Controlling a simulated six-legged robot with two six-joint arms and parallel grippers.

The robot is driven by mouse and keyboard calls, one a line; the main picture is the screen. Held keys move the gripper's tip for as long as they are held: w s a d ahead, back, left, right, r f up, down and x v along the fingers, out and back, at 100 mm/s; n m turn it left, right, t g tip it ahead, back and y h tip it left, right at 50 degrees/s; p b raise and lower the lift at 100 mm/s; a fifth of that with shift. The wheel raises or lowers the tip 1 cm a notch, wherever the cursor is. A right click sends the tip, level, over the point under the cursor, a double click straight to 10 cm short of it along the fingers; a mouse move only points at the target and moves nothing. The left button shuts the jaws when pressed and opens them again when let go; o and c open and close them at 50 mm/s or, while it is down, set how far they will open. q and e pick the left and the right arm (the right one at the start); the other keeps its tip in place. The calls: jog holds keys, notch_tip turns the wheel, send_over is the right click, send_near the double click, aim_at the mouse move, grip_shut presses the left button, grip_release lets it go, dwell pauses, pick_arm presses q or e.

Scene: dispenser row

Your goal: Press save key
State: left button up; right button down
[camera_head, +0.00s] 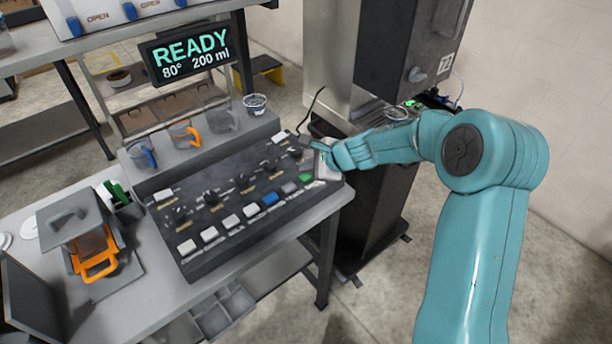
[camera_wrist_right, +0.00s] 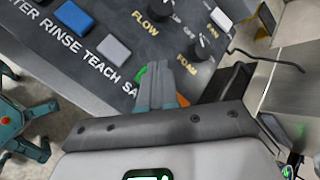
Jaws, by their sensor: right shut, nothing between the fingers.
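The save key is the green key (camera_head: 306,178) at the right end of the front key row on the dark control panel (camera_head: 228,205). In the right wrist view the green key (camera_wrist_right: 142,74) shows only in part beside my fingers, with the printed letters "SA" by it. My right gripper (camera_head: 315,146) is over the right end of the panel. Its fingers (camera_wrist_right: 167,72) are closed together and empty, and they hide part of the key area. I cannot tell whether the fingertips touch the panel. My left gripper is not in view.
A grey key (camera_wrist_right: 114,50) and a blue key (camera_wrist_right: 73,18) sit beside the green one. Knobs (camera_head: 211,196) stand behind the row. The screen (camera_head: 185,54) reads READY, 80°, 200 ml. Cups (camera_head: 185,134) stand behind the panel; a dark machine (camera_head: 412,48) is at right.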

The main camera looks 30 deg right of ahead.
aim_at(309, 178)
dwell(0.7)
jog(key=shift+f+b, duration=0.45)
jog(key=shift+b, duration=0.05)
jog(key=shift+f+b, duration=0.45)
jog(key=shift+b, duration=0.05)
dwell(0.5)
jog(key=shift+r, duration=0.15)
jog(key=shift+r+p, duration=0.75)
jog(key=shift+p, duration=0.1)
notch_tip(309, 178, up, 5)
jog(key=p, duration=0.5)
jog(key=shift+r, duration=0.1)
